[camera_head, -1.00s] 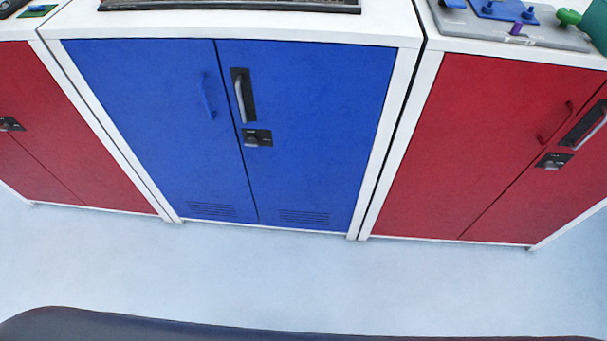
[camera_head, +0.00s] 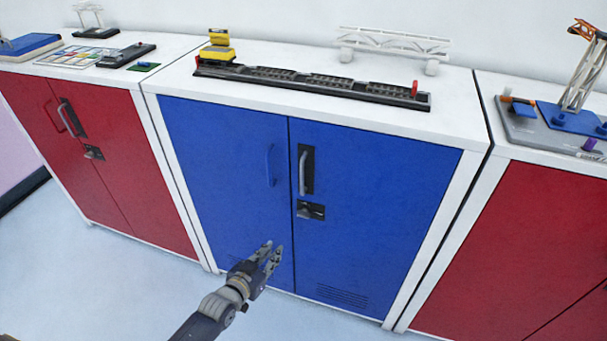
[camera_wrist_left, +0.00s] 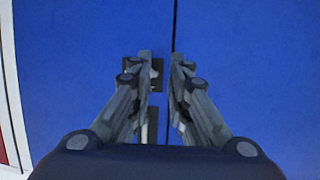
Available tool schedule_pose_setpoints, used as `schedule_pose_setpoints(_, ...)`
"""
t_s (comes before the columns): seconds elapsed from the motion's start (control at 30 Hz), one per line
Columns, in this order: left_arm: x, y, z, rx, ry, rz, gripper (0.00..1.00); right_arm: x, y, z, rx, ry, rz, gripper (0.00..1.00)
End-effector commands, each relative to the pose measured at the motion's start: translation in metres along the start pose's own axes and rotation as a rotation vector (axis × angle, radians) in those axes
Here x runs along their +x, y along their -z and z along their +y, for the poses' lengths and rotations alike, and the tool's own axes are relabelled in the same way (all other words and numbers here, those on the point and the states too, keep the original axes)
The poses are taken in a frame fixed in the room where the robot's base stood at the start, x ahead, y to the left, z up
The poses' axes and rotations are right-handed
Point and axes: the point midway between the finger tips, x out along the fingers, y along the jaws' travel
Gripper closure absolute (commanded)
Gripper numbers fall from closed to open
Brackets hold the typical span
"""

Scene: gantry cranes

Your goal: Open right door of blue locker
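The blue locker's right door (camera_head: 380,220) is shut flush beside its left door (camera_head: 220,190). The right door has a grey upright handle (camera_head: 302,172) on a dark plate and a dark latch (camera_head: 311,210) just below. My left gripper (camera_head: 273,248) is open and empty, lower than the handle and left of it in the head view. In the left wrist view my left gripper (camera_wrist_left: 161,60) has a gap between its fingers in front of the blue doors (camera_wrist_left: 245,60). There the left finger partly covers the latch and handle plate. My right gripper is not in view.
Red lockers stand to the left (camera_head: 100,150) and right (camera_head: 520,240). The blue locker's white top (camera_head: 300,62) holds a dark track (camera_head: 310,82), a yellow block (camera_head: 217,50) and a white gantry (camera_head: 395,42). The pale floor (camera_head: 130,280) in front is clear.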

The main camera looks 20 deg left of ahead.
Motion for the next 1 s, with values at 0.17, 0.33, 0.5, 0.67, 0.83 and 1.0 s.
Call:
schedule_pose_setpoints(0.17,-0.010,0.138,0.007,0.000,-0.048,0.255,0.83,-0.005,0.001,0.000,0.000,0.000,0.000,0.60)
schedule_pose_setpoints(0.33,-0.019,0.184,0.013,-0.002,-0.069,0.344,0.83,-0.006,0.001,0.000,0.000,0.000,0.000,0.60)
schedule_pose_setpoints(0.5,-0.007,0.193,0.014,-0.002,-0.070,0.353,0.83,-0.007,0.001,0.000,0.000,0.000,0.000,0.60)
schedule_pose_setpoints(0.67,0.018,0.203,0.015,-0.003,-0.069,0.353,0.83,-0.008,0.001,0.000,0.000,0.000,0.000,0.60)
schedule_pose_setpoints(0.83,0.047,0.213,0.018,-0.002,-0.069,0.353,0.83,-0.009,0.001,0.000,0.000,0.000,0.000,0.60)
schedule_pose_setpoints(1.0,0.069,0.219,0.019,-0.002,-0.069,0.351,0.83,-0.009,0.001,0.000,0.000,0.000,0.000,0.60)
